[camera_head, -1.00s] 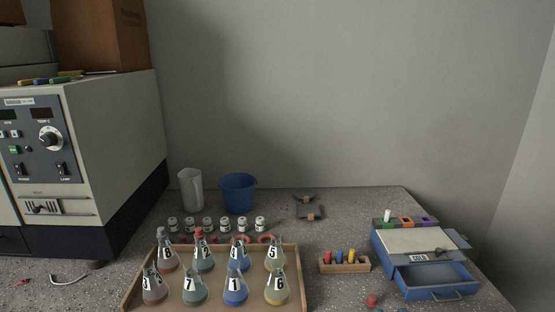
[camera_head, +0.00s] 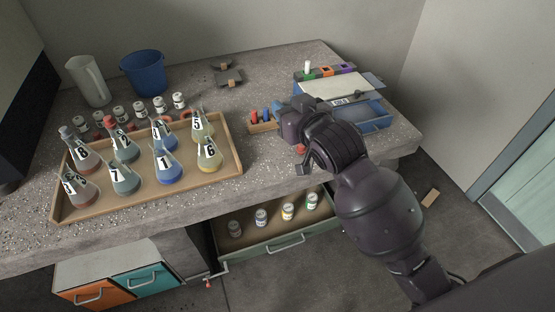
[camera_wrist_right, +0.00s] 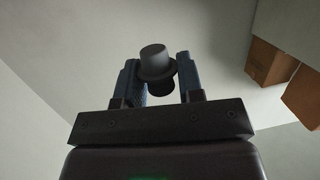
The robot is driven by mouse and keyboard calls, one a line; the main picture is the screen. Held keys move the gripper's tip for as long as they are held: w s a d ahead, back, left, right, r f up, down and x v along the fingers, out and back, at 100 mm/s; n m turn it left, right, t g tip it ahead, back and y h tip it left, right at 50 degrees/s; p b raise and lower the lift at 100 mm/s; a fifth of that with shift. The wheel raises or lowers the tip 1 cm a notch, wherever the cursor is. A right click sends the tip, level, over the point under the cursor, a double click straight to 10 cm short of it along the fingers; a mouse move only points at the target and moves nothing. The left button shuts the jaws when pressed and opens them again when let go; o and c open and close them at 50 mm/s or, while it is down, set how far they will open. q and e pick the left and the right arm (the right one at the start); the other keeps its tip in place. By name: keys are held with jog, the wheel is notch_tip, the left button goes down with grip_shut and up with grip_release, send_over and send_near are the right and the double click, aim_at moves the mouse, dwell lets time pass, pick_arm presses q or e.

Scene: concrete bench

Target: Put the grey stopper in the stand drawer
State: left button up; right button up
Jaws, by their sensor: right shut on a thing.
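My right gripper (camera_head: 290,123) is in the head view above the bench, in front of the blue stand. In the right wrist view its two fingers (camera_wrist_right: 160,85) are shut on the grey stopper (camera_wrist_right: 153,57), whose wider rim and narrower end show between them. The stopper is not distinguishable in the head view. The blue stand (camera_head: 325,90) has a pale top and a label reading COLD. Its blue drawer (camera_head: 376,112) is pulled open at the front right, partly hidden by my right arm. My left gripper is not in view.
A wooden tray (camera_head: 236,153) of numbered flasks stands left. A small rack (camera_head: 262,127) with coloured pegs is partly hidden behind my gripper. A red stopper (camera_head: 300,149) lies near the bench edge. Below, an open bench drawer (camera_head: 290,241) holds several small bottles.

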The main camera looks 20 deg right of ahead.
pick_arm(q)
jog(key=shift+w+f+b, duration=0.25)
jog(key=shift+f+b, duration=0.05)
jog(key=shift+b, duration=0.55)
pick_arm(e)
jog(key=w+d+f+y, duration=0.1)
jog(key=w+f, duration=0.4)
jog(key=w, duration=0.5)
jog(key=shift+w+d+f+n, duration=0.2)
jog(key=shift+w+d+n, duration=0.15)
jog(key=shift+d+n, duration=0.05)
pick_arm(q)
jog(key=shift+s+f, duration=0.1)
pick_arm(e)
jog(key=b, duration=0.2)
send_over(279, 160)
notch_tip(279, 160, down, 7)
notch_tip(279, 160, down, 12)
jog(key=b, duration=0.3)
jog(key=shift+r, duration=0.25)
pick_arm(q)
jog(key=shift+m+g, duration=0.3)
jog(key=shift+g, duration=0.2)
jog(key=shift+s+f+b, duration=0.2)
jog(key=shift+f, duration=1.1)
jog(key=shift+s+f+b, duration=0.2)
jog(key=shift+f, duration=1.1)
pick_arm(e)
jog(key=shift+f, duration=0.55)
jog(key=shift+f, duration=0.15)
